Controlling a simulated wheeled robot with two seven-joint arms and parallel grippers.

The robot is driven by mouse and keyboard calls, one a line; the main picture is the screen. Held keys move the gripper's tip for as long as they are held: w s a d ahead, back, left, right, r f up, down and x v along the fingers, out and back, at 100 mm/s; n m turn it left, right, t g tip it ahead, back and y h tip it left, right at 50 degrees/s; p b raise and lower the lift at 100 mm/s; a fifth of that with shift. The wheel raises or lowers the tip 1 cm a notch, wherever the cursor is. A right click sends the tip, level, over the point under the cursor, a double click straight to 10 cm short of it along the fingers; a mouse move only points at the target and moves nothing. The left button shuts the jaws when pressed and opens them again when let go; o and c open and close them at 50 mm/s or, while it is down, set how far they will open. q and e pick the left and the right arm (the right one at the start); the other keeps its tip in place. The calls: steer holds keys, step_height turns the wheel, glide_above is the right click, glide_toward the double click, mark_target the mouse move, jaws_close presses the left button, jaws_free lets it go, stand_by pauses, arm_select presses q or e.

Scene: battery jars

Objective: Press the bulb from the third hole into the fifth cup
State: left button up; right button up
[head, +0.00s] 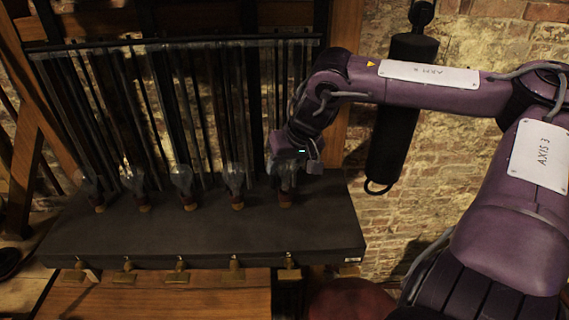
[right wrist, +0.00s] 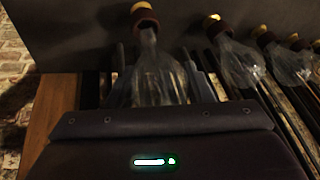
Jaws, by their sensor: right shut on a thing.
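A row of clear glass bulbs with dark red collars stands along the dark bench (head: 325,225) in the head view. My right gripper (head: 291,163) is at the rightmost bulb (head: 286,192) and shut on its glass. In the right wrist view this bulb (right wrist: 155,72) lies between the fingers, its red collar and brass end pointing away from the gripper toward the dark surface. I cannot tell whether that end is seated. The third bulb (head: 184,182) and fourth bulb (head: 235,183) from the left stand apart from the gripper. My left gripper is not in view.
Brass fittings (head: 235,267) line the bench's front edge. Dark upright rods (head: 207,110) hang close behind the bulbs. A black cylinder (head: 397,110) hangs on the brick wall to the right. The front of the bench top is clear.

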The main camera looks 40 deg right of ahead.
mark_target(294, 165)
steer(key=shift+f+b, duration=1)
steer(key=shift+f, duration=0.3)
stand_by(0.9)
steer(key=o, duration=1.2)
steer(key=shift+c, duration=0.2)
steer(key=shift+r, duration=0.1)
steer(key=shift+s+r+b, duration=0.2)
steer(key=shift+r+b, duration=0.1)
steer(key=shift+r, duration=0.25)
steer(key=b+v, duration=0.2)
steer(key=v, duration=0.3)
steer(key=shift+s+r, duration=0.15)
steer(key=shift+r, duration=0.15)
steer(key=shift+s+r, duration=0.2)
steer(key=shift+r, duration=0.15)
